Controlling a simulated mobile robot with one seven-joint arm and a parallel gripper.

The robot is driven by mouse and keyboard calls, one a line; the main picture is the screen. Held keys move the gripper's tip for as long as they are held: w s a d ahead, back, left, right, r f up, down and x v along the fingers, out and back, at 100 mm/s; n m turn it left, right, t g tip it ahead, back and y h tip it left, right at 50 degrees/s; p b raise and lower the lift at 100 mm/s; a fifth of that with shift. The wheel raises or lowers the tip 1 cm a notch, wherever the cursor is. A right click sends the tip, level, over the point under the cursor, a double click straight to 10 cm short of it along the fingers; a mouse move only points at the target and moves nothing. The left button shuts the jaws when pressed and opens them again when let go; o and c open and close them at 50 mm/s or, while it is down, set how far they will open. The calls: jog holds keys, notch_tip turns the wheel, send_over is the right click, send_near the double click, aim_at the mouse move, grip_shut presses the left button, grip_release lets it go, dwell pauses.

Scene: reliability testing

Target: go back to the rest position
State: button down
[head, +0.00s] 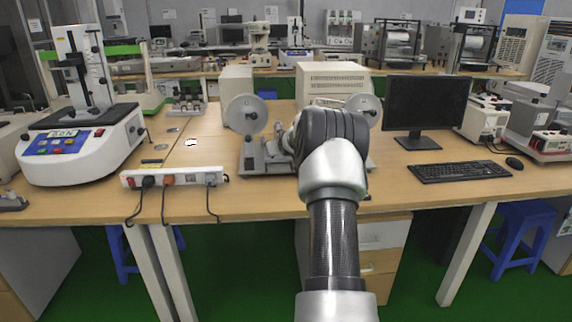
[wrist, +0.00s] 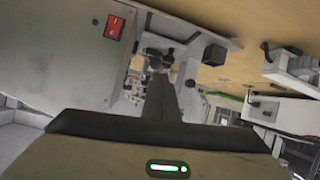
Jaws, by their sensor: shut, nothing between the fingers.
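My arm reaches forward over the wooden bench (head: 270,207) in the head view, and its own links hide my gripper there. In the wrist view my gripper (wrist: 161,82) shows as a dark, narrow pair of fingers closed together beyond the gripper body, which carries a green light. Nothing shows between the fingers. A grey machine with two round discs (head: 246,114) stands on the bench behind and beside my arm. How close the gripper is to it cannot be told.
A white tester with coloured buttons (head: 68,144) and a power strip (head: 174,177) are at left. A monitor (head: 427,104), keyboard (head: 459,171) and mouse (head: 514,163) are at right. In the wrist view, a grey housing with a red switch (wrist: 114,27) is close by.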

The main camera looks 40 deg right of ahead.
jog(key=s+a+f, duration=0.2)
jog(key=s+f, duration=0.2)
jog(key=shift+s+a+f, duration=0.25)
jog(key=shift+a, duration=0.05)
